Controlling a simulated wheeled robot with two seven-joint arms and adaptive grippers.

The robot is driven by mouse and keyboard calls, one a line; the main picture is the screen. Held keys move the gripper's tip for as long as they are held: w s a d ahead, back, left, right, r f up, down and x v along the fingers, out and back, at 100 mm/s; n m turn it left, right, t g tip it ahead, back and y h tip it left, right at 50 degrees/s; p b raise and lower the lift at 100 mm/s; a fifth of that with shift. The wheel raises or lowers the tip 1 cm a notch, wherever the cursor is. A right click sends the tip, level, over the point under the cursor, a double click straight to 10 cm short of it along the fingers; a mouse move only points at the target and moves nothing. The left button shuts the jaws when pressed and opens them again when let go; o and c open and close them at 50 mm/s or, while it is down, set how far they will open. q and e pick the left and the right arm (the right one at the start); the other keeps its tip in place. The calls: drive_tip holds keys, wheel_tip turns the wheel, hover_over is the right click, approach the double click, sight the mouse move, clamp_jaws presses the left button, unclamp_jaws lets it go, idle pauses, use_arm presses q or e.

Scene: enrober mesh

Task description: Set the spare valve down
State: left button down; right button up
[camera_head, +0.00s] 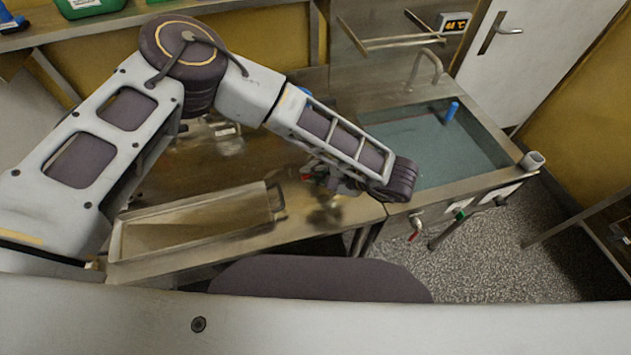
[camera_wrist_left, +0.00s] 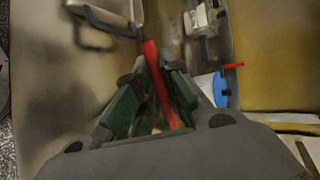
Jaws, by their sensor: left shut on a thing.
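The spare valve shows mainly as a long red lever (camera_wrist_left: 158,85) in the left wrist view. Its body is largely hidden between the green finger pads. My left gripper (camera_wrist_left: 150,100) is shut on it. In the head view my left gripper (camera_head: 318,180) is over the front part of the metal bench, right of the shallow metal tray (camera_head: 148,213). A small red bit of the valve (camera_head: 305,174) shows there beside the fingers. I cannot tell whether the valve touches the bench. My right gripper is in neither view.
The tray's handle (camera_head: 280,199) sticks out toward my gripper. A water-filled tank (camera_head: 430,150) with a blue object (camera_head: 451,112) stands to the right. A red-handled tap (camera_head: 416,230) is below its front. A blue round part (camera_wrist_left: 220,90) with a red lever shows in the wrist view.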

use_arm(q)
drive_tip(key=shift+f, duration=0.65)
drive_tip(key=shift+f, duration=0.15)
drive_tip(key=shift+f+p, duration=0.4)
drive_tip(key=shift+f, duration=1.55)
drive_tip(key=shift+f, duration=0.1)
drive_tip(key=c, duration=1.5)
unclamp_jaws()
drive_tip(key=shift+c, duration=0.2)
